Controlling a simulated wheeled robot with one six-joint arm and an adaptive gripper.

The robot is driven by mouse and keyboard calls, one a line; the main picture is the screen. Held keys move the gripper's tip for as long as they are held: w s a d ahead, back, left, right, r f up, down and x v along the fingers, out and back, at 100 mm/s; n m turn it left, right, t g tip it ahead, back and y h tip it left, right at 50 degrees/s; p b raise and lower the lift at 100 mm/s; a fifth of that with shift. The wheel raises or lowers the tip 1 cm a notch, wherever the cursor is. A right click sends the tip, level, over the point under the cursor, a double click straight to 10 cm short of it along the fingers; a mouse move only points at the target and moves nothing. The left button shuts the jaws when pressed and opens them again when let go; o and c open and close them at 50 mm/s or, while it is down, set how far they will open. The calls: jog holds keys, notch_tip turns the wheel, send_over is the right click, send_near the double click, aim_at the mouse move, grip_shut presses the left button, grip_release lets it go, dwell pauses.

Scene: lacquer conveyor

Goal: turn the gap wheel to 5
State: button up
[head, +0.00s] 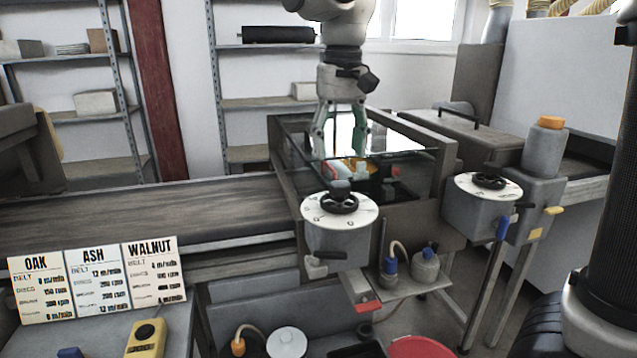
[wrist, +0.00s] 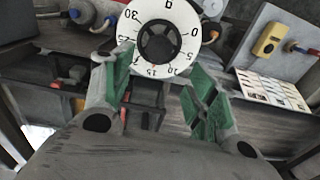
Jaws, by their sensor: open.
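A round white dial with a dark handwheel (head: 338,203) sits on a grey housing at the front of the machine. It seems to be the dial in the wrist view (wrist: 157,42), numbered from 0 upward in fives; a red mark shows near 15. A second dial with a dark handwheel (head: 488,181) stands to its right. I cannot read a label that tells which is the gap wheel. My gripper (head: 340,154) points down behind and above the front dial. Its green-padded fingers (wrist: 160,88) are apart and empty, and touch no wheel that I can see.
A glass cover (head: 400,140) lies close around my gripper. The conveyor belt (head: 150,215) runs left. Recipe cards for oak, ash and walnut (head: 95,279) and a yellow button box (head: 146,338) stand at front left. Bottles (head: 425,265) sit on a shelf below the dials.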

aim_at(340, 183)
jog(key=shift+s+d+m, duration=0.1)
jog(key=shift+s+m, duration=0.15)
jog(key=shift+m, duration=0.15)
jog(key=shift+f, duration=0.15)
notch_tip(340, 183, down, 7)
jog(key=shift+f, duration=0.2)
jog(key=c, duration=1)
